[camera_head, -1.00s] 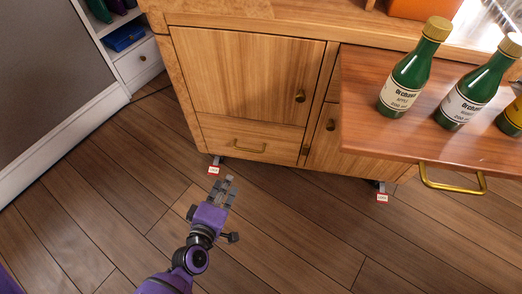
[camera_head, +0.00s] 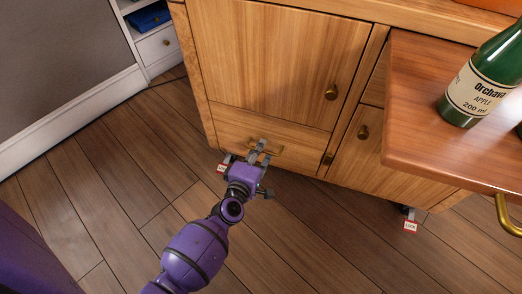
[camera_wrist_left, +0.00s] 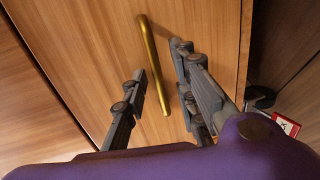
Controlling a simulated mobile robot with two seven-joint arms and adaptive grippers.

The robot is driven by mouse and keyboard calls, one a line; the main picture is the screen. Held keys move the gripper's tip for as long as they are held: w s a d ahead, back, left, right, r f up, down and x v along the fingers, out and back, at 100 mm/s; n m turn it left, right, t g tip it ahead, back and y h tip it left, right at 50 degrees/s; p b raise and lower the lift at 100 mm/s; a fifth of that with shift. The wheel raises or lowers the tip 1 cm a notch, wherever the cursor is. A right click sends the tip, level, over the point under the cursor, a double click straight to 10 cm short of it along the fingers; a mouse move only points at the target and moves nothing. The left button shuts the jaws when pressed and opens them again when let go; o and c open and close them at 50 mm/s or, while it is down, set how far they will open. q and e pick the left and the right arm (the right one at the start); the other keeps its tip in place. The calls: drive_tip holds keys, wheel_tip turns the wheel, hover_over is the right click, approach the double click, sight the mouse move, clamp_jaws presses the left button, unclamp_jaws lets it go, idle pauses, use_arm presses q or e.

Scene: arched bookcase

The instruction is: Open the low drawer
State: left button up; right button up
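The low drawer (camera_head: 230,124) is the wide wooden front at the bottom of the cabinet, under a larger door. It looks shut. Its brass bar handle (camera_wrist_left: 154,62) shows in the left wrist view, between the two fingers of my left gripper (camera_wrist_left: 158,98). The fingers stand apart on either side of the bar, and I cannot tell whether they touch it. In the head view my left gripper (camera_head: 259,153) is at the drawer front and covers part of the handle. My right gripper is not in view.
The cabinet door (camera_head: 275,60) above has a round knob (camera_head: 331,92). A red-brown board (camera_head: 425,150) juts out at right with a green bottle (camera_head: 480,90) on it. Red-and-white tags (camera_head: 410,226) hang low by the cabinet feet. The wood floor at left is clear.

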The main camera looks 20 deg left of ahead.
use_arm(q)
drive_tip(key=shift+w, duration=0.2)
drive_tip(key=shift+c, duration=0.5)
clamp_jaws()
